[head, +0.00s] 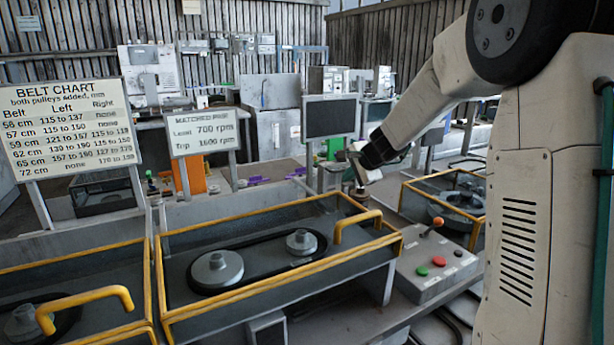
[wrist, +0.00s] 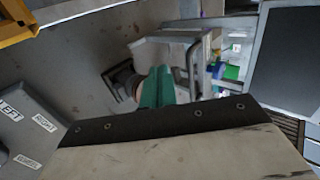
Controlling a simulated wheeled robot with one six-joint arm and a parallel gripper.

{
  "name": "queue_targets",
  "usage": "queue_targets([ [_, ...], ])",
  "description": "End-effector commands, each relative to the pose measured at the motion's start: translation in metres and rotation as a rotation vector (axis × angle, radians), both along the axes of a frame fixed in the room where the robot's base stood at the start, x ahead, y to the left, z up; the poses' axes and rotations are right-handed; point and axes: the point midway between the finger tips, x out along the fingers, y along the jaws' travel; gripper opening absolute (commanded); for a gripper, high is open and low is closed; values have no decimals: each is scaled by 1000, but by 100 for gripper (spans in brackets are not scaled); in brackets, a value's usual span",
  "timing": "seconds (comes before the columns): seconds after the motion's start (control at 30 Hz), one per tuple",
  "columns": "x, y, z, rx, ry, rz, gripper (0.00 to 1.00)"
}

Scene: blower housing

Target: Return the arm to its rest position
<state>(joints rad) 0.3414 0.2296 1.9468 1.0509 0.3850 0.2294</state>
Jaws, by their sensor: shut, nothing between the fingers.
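My gripper (head: 354,160) is at the end of my arm, which reaches in from the right in the head view. It hangs above the bench behind the right end of the middle yellow-framed housing, in front of the dark screen (head: 331,117). In the wrist view my gripper (wrist: 157,86) shows as two green fingers close together, with nothing between them. A small round dark-and-copper part (wrist: 128,82) lies beyond the fingertips, partly hidden by them. I cannot tell from this view how far below the fingers it is.
The middle housing (head: 163,287) holds two grey pulleys (head: 217,269) joined by a black belt. A control box (head: 437,272) with green and red buttons and a lever stands to its right. A belt chart (head: 68,122) and a speed sign (head: 201,133) stand behind. Another yellow-framed housing (head: 411,187) is at right.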

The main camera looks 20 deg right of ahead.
Motion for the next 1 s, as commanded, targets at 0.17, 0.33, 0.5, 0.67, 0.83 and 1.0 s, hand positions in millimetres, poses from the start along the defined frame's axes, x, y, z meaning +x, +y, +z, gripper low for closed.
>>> queue_targets([
  [0.17,-4,5,4,-11,0,19,0],
  [0.33,-39,48,36,-107,-1,185,0],
  [0.5,-115,109,71,-292,17,466,0],
  [0.67,-196,147,85,-485,51,710,0],
  [0.83,-275,163,84,-681,101,916,0],
  [1.0,-330,162,77,-838,147,1049,0],
])
